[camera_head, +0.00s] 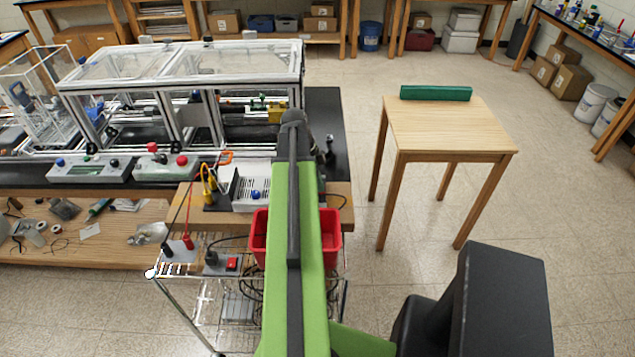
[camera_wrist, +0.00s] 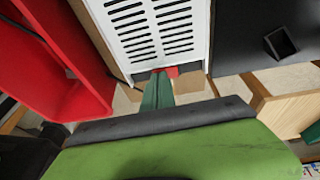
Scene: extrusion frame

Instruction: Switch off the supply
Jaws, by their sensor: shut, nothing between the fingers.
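The supply (camera_head: 252,190) is a pale box with a slotted top, on the wooden bench end left of my green arm. Its slotted panel also shows large at the top of the wrist view (camera_wrist: 157,30). A small red piece (camera_wrist: 173,71), which looks like a switch, shows at the panel's near edge. My gripper (camera_wrist: 159,76) shows as narrow dark green fingers, shut and empty, close to this red piece. I cannot tell whether they touch it. In the head view my arm hides the gripper and part of the supply.
A red bin (camera_head: 331,236) lies beside and below my arm. A wire rack (camera_head: 205,300) carries a plug and a red switch (camera_head: 232,264). Red and yellow leads run near the supply. A wooden table (camera_head: 450,130) with a green block stands right; open floor surrounds it.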

